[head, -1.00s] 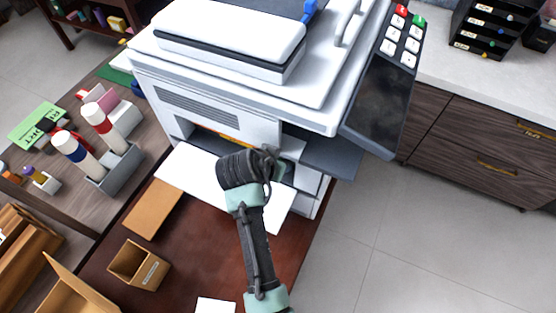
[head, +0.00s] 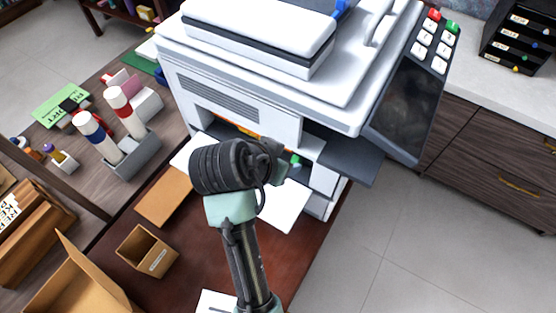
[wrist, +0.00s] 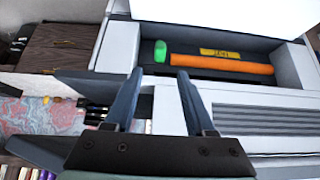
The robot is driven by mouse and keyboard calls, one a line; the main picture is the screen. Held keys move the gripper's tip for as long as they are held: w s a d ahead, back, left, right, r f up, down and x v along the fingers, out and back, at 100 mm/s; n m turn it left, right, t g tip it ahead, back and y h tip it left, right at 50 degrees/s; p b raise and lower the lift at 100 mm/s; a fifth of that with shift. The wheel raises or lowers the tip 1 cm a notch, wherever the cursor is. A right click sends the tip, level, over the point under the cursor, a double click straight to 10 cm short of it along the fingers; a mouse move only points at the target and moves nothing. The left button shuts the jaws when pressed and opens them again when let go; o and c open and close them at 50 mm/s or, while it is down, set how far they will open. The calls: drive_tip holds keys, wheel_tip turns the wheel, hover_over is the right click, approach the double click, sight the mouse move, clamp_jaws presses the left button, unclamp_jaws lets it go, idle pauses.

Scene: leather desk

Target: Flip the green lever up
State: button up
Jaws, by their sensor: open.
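The green lever (wrist: 160,50) shows in the wrist view as a green knob at the left end of an orange bar (wrist: 222,64), inside a dark recess of the white printer. In the head view a small bit of the green lever (head: 295,160) shows just right of my gripper (head: 277,165). In the wrist view my gripper (wrist: 160,75) is open, with its two grey fingers apart and nothing between them. The green knob appears beyond the fingertips, between their lines. I see no contact. My wrist hides part of the recess in the head view.
The white printer (head: 235,88) has a dark grey side panel (head: 345,158) sticking out right of the recess. White paper (head: 285,210) lies below it. An open cardboard box (head: 148,250) and a grey caddy (head: 135,155) stand left. Open floor lies to the right.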

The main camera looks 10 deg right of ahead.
drive_tip(key=shift+v, duration=1.3)
drive_tip(key=shift+f, duration=0.15)
drive_tip(key=c, duration=0.4)
drive_tip(key=shift+s+a+f+n, duration=0.15)
drive_tip(key=shift+f+n, duration=0.15)
drive_tip(key=shift+n, duration=0.5)
drive_tip(key=shift+c, duration=1.3)
drive_tip(key=s+f+n+h, duration=0.1)
drive_tip(key=n, duration=0.3)
drive_tip(key=s+a+f+n+h, duration=0.1)
drive_tip(key=f+n, duration=0.1)
drive_tip(key=n, duration=0.3)
drive_tip(key=s+a+f+n+h+b, duration=0.1)
drive_tip(key=n, duration=0.4)
drive_tip(key=shift+f+t, duration=0.35)
drive_tip(key=shift+t, duration=0.05)
clamp_jaws()
drive_tip(key=s+a+f+n+t+h, duration=0.1)
drive_tip(key=s+a+f+n+t, duration=0.1)
drive_tip(key=n, duration=0.8)
drive_tip(key=s+a+f+n+t, duration=0.1)
drive_tip(key=a+n, duration=0.1)
drive_tip(key=n, duration=0.8)
drive_tip(key=x, duration=0.8)
drive_tip(key=shift+w+d+r+p, duration=0.25)
drive_tip(key=shift+w+d+p, duration=0.15)
drive_tip(key=shift+w+d, duration=0.35)
drive_tip(key=shift+w+d+r+p, duration=0.25)
drive_tip(key=shift+w+d+p, duration=0.1)
drive_tip(key=shift+w+d, duration=0.4)
